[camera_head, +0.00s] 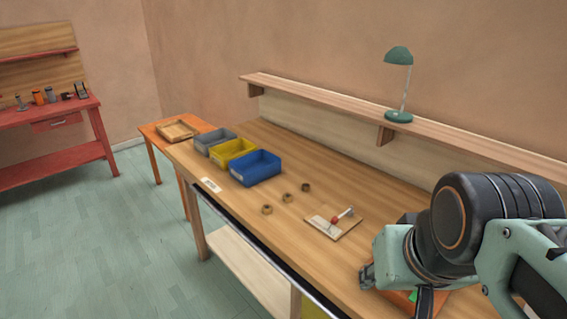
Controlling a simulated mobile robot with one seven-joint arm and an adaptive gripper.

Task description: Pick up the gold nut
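Three small ring-shaped nuts lie in a slanting row on the wooden workbench (345,262), in front of the blue bin. The near nut (267,209) and the middle nut (287,197) look dull gold-brown. The far nut (306,187) looks darker. They are too small to tell surely which one is gold. My arm fills the lower right. The part of my gripper that shows (425,302) is dark and cut by the bottom edge, to the right of the nuts and well apart from them. Its fingertips cannot be made out.
Grey (215,139), yellow (234,152) and blue (255,168) bins stand at the bench's left end. A board with a red-tipped stick (332,222) lies right of the nuts. A shelf with a green lamp (398,85) runs behind. Bench space around the nuts is clear.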

